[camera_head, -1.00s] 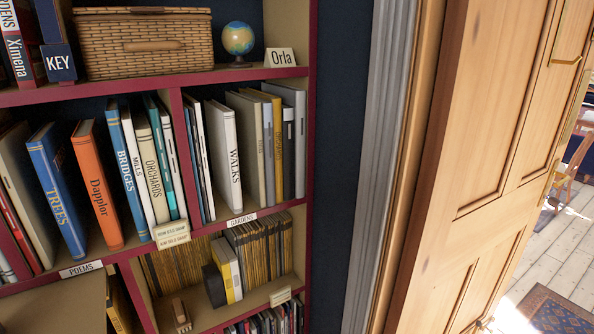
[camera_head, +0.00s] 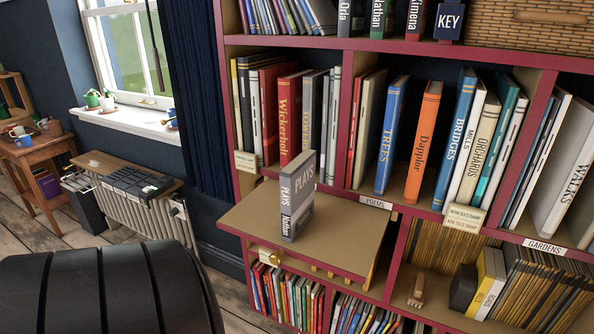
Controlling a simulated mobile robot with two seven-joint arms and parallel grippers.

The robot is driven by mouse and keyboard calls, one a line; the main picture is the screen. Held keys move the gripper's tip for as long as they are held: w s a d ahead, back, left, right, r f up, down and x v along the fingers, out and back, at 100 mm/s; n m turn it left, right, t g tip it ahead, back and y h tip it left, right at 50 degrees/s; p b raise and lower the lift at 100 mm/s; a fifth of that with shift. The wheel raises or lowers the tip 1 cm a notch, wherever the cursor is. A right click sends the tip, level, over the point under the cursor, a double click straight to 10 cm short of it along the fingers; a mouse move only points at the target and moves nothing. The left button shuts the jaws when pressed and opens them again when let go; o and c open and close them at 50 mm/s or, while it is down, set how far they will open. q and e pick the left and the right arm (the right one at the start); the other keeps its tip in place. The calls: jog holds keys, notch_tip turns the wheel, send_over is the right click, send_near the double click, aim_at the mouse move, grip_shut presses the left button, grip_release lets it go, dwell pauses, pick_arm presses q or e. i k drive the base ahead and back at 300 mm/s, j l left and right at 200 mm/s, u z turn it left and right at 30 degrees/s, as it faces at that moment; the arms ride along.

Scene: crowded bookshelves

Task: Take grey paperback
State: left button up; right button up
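A grey book (camera_head: 297,198) with "PLAYS" on its cover and spine stands upright on a flap-like wooden board (camera_head: 345,245) that juts out from the bookshelf, in the middle of the head view. It looks like a paperback. It stands apart from the shelved books behind it, with bare board to its left and right. Neither of my grippers shows in the view.
Shelved books stand behind the board, among them a red "Wickerholt" (camera_head: 289,117), a blue "TREES" (camera_head: 390,135) and an orange "Dapplor" (camera_head: 422,142). A radiator (camera_head: 148,205) and side table (camera_head: 42,160) are at left. A black ribbed rounded surface (camera_head: 110,290) fills the bottom left.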

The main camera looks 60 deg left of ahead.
aim_at(297, 179)
jog(key=u, duration=1.85)
